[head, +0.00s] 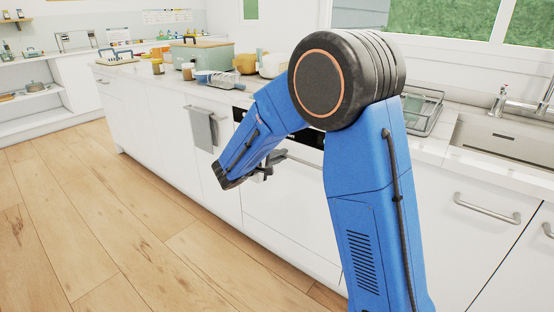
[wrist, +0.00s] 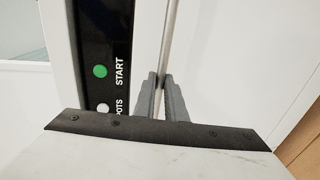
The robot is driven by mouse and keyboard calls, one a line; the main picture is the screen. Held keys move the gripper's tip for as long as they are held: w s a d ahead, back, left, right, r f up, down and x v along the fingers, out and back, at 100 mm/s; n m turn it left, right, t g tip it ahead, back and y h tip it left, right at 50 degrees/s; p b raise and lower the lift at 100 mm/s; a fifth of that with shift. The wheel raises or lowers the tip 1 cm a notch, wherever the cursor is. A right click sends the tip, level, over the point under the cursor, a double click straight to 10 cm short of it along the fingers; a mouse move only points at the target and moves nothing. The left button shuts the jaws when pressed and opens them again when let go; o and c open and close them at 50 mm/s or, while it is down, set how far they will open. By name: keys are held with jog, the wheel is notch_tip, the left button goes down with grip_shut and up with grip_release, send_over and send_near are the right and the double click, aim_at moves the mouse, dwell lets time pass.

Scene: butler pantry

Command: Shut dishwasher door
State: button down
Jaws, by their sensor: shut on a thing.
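The dishwasher door (head: 290,205) is a white front panel in the counter row, behind my arm in the head view. It stands upright and looks about in line with the cabinets. I cannot tell whether a small gap is left. A black control strip (head: 310,138) runs along its top; the wrist view shows its green START button (wrist: 100,71). The bar handle (head: 303,160) lies just below the strip. My gripper (wrist: 159,84) is shut on this handle, which shows as a thin pale bar in the wrist view (wrist: 165,45). My arm hides part of the door's top.
The counter holds a teal bin (head: 203,55), jars and a dish rack (head: 424,112) near the sink (head: 495,140). A grey towel (head: 204,129) hangs on a handle left of the dishwasher. The wooden floor (head: 120,220) in front is clear.

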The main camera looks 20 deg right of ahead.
jog(key=shift+d+r, duration=0.1)
jog(key=shift+d, duration=0.05)
jog(key=c, duration=1.8)
grip_release()
jog(key=shift+w+d, duration=0.1)
jog(key=shift+d, duration=0.05)
jog(key=shift+c, duration=0.2)
jog(key=v, duration=1.7)
jog(key=shift+a, duration=0.25)
